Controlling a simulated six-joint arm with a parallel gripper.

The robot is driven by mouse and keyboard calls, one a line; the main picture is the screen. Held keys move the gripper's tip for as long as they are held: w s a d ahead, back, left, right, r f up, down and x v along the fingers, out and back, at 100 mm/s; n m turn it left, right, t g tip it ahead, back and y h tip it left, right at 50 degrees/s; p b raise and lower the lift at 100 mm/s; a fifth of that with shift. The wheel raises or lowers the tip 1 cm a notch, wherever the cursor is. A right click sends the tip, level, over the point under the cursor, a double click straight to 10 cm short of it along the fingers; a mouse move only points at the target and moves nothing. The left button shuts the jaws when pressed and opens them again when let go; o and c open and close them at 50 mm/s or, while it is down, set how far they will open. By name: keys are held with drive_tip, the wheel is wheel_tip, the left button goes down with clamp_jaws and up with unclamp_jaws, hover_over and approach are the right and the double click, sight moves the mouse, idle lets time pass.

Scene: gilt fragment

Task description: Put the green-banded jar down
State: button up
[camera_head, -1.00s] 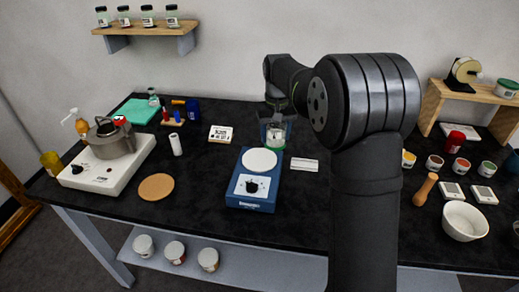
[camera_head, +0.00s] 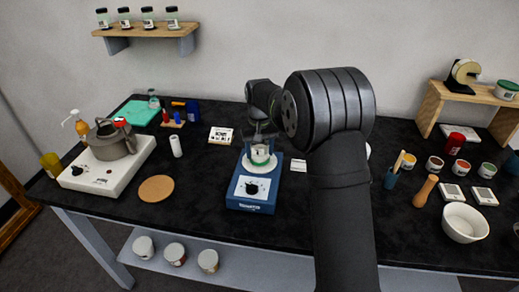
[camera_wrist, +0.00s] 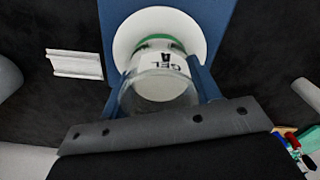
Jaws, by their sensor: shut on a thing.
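The green-banded jar (camera_head: 260,154) is clear glass with a white label; the wrist view (camera_wrist: 162,72) shows "GEL A" on it. My gripper (camera_head: 261,140) is shut on the jar, with blue fingers on either side in the wrist view (camera_wrist: 157,84). The jar is upright over the round white pan (camera_head: 248,164) of the blue balance (camera_head: 252,190), its green band at the pan end. I cannot tell whether its base touches the pan. The pan also shows around the jar in the wrist view (camera_wrist: 125,40).
A white ridged block (camera_head: 298,165) lies just right of the balance. Left are a cork mat (camera_head: 156,188), a white hotplate (camera_head: 108,176) with a kettle (camera_head: 111,140), and a white cylinder (camera_head: 176,146). A printed card (camera_head: 221,135) lies behind. The black bench before the balance is clear.

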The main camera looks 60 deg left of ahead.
drive_tip(key=shift+f, duration=0.15)
drive_tip(key=o, duration=1.1)
wheel_tip(320, 180, up, 12)
drive_tip(key=shift+r, duration=0.2)
